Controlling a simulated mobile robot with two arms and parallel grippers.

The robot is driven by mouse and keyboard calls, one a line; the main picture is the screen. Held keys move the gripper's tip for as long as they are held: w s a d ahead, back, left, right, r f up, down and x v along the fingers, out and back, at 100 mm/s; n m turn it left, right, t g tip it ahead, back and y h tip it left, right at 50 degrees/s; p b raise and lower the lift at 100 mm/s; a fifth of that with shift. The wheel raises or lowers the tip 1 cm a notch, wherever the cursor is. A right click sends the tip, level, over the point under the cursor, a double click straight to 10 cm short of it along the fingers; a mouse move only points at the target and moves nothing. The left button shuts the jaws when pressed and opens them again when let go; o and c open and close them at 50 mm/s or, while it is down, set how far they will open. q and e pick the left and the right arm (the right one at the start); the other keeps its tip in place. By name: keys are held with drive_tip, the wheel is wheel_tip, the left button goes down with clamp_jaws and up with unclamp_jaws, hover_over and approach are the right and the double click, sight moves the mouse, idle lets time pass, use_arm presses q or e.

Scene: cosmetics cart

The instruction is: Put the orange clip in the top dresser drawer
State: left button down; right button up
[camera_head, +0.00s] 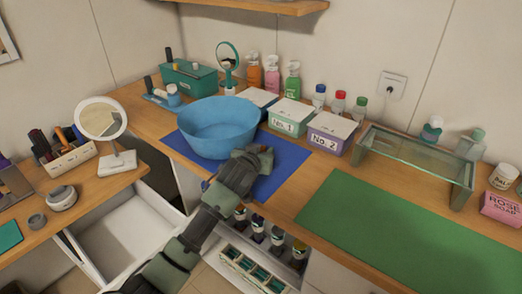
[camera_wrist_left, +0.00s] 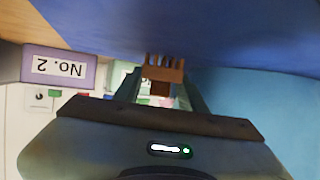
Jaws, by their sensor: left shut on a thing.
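My left gripper (camera_head: 262,170) is over the blue mat, just right of the blue bowl, and hides part of the mat. In the left wrist view the gripper (camera_wrist_left: 163,85) is shut on the orange clip (camera_wrist_left: 164,68), whose brownish-orange teeth stick out past the fingertips towards the blue mat. The clip is hidden in the head view. A white drawer (camera_head: 128,236) stands pulled open at the lower left, below the counter; its inside looks empty. My right gripper is not in view.
The blue bowl (camera_head: 218,128) stands on the blue mat (camera_head: 287,160). Boxes No. 1 (camera_head: 290,118) and No. 2 (camera_head: 331,134) stand behind. A glass shelf (camera_head: 415,158) is at the right. A round mirror (camera_head: 101,119) stands near the white drawer. Another open drawer holds bottles and a crate (camera_head: 252,272).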

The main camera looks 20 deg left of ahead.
use_arm(q)
drive_tip(key=shift+s, duration=0.1)
drive_tip(key=c, duration=1.1)
unclamp_jaws()
drive_tip(key=shift+f, duration=0.1)
